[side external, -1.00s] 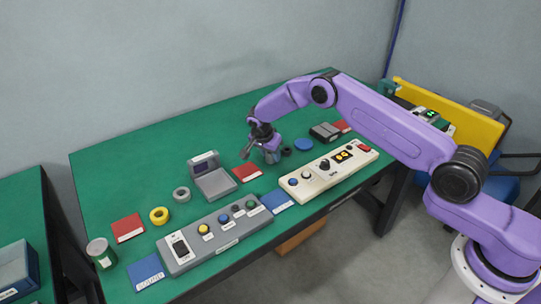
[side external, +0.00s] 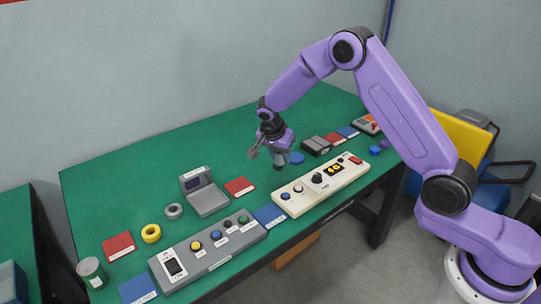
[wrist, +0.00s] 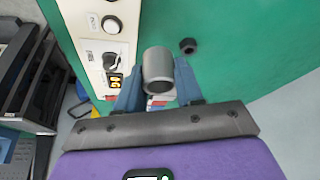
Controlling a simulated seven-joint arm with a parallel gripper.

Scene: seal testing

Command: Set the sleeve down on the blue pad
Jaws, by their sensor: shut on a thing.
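The sleeve (wrist: 158,68) is a short grey hollow cylinder held between the two blue-grey fingers of my gripper (side external: 272,150). In the side view the sleeve (side external: 281,158) is small and partly covered by the fingers. It appears to be above the green table. Several flat blue pieces are in view: a square pad (side external: 269,216) between the two control panels, a labelled pad (side external: 137,290) at the front left, a pad (side external: 347,132) at the back right, and a round disc (side external: 297,158) just right of my gripper. The sleeve is over none of the square pads.
A cream panel (side external: 320,187) and a grey panel (side external: 208,247) line the table's front edge. A small black ring (wrist: 188,45) lies near the sleeve. A grey device (side external: 205,193), red pads (side external: 239,187), and grey and yellow rings (side external: 150,233) stand left.

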